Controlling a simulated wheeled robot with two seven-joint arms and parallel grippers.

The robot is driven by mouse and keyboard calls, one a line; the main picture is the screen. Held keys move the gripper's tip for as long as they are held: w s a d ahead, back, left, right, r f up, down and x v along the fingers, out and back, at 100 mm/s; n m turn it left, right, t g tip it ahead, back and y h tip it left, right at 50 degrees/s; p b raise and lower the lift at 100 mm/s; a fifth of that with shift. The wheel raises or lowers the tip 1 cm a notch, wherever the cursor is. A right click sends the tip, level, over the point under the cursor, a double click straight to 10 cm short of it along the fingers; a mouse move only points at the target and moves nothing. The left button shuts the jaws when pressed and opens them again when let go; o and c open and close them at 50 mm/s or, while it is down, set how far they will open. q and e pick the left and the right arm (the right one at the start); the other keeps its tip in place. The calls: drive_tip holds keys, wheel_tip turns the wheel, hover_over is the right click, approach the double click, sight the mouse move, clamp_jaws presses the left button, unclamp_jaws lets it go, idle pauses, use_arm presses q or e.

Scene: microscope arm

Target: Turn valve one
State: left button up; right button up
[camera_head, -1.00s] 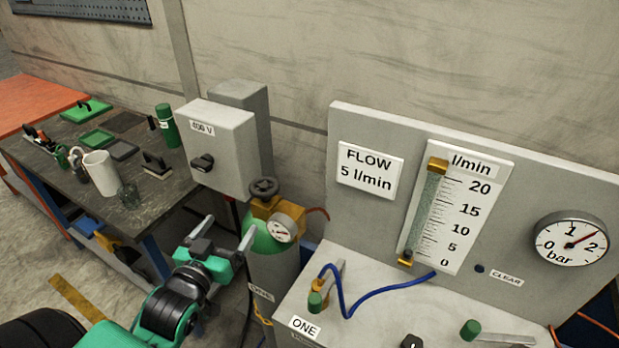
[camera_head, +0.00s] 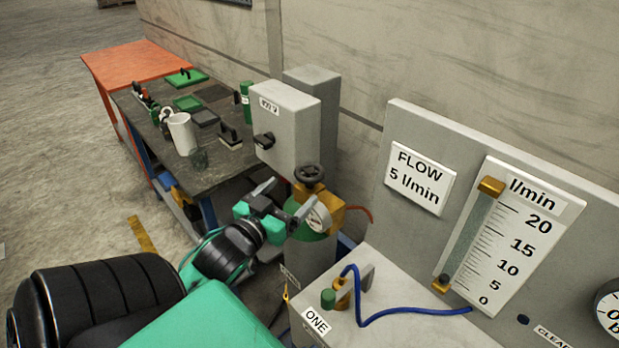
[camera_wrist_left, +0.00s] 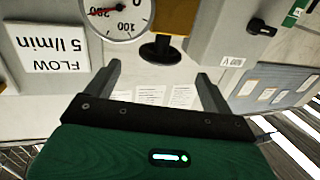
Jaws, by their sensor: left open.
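Valve one is on the grey bench box beside the ONE label (camera_head: 316,320). It has a brass body (camera_head: 341,294), a green knob (camera_head: 328,299) and a grey lever, with a blue hose at it. My left gripper (camera_head: 284,198) is open and empty, up and to the left of this valve, at the gas cylinder's head. It overlaps the pressure gauge (camera_head: 318,217) in the picture; I cannot tell whether they touch. In the left wrist view the open fingers (camera_wrist_left: 158,70) point towards the wall, with a dark handwheel (camera_wrist_left: 160,48) beyond them. My right gripper is not in view.
The green-topped cylinder (camera_head: 310,255) carries a black handwheel (camera_head: 309,174). A grey switch box (camera_head: 290,125) stands behind. A flow meter (camera_head: 510,240) and FLOW sign (camera_head: 419,178) are at right. A cluttered dark workbench (camera_head: 225,168) is at left.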

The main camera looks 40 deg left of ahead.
sight(300, 182)
use_arm(q)
drive_tip(key=w+b, duration=0.1)
drive_tip(key=w, duration=0.1)
drive_tip(key=w+a+b, duration=0.1)
drive_tip(key=w, duration=0.1)
drive_tip(key=w+b, duration=0.1)
drive_tip(key=w, duration=0.2)
drive_tip(key=shift+a, duration=0.25)
drive_tip(key=shift+w, duration=0.6)
drive_tip(key=shift+c, duration=0.5)
drive_tip(key=c, duration=0.9)
